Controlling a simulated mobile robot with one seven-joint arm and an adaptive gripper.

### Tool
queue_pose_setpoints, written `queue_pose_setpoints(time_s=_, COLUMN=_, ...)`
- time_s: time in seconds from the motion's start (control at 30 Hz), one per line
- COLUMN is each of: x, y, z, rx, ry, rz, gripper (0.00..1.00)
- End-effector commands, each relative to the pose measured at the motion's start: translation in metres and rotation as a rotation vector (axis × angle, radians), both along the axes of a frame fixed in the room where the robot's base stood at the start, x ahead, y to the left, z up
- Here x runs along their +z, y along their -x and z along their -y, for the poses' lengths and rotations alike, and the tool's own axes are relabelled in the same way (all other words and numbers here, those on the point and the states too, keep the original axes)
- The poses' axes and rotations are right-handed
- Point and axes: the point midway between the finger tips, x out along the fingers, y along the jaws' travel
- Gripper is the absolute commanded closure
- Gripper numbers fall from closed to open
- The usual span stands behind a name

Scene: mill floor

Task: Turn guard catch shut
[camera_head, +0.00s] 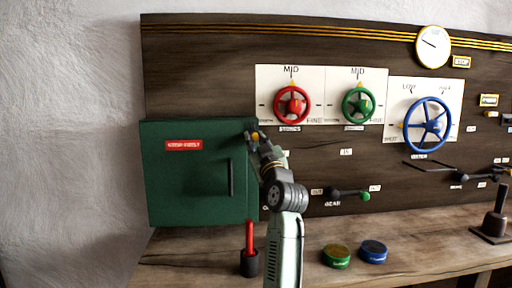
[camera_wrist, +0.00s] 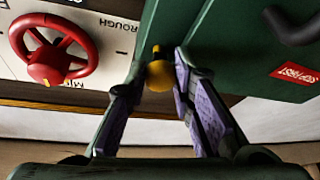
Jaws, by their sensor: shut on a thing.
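The guard catch is a small yellow-orange knob with a dark part (camera_wrist: 158,75) at the edge of the green cabinet door. In the head view the catch (camera_head: 256,135) shows at the door's upper right edge, partly hidden by my gripper. My gripper (camera_wrist: 160,70) has its two fingertips on either side of the catch, closed on it. In the head view my gripper (camera_head: 254,137) reaches up to the door's right edge. The green cabinet (camera_head: 190,185) has a red label and a dark vertical handle (camera_head: 230,177), and its door looks closed.
Right of the catch are a red handwheel (camera_head: 291,104), a green handwheel (camera_head: 359,104) and a larger blue wheel (camera_head: 427,124). A gear lever (camera_head: 347,193) is on the lower panel. On the bench (camera_head: 310,270) are a red-handled tool in a dark cup (camera_head: 249,260), a green puck (camera_head: 336,256) and a blue puck (camera_head: 373,251).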

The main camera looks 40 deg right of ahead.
Motion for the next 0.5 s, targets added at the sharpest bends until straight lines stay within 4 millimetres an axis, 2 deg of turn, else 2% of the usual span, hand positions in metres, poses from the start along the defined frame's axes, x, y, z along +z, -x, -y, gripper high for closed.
queue_pose_setpoints(time_s=0.5, x=0.0028, y=0.0017, z=0.0025, rx=0.001, ry=0.407, rz=-0.251, gripper=1.0)
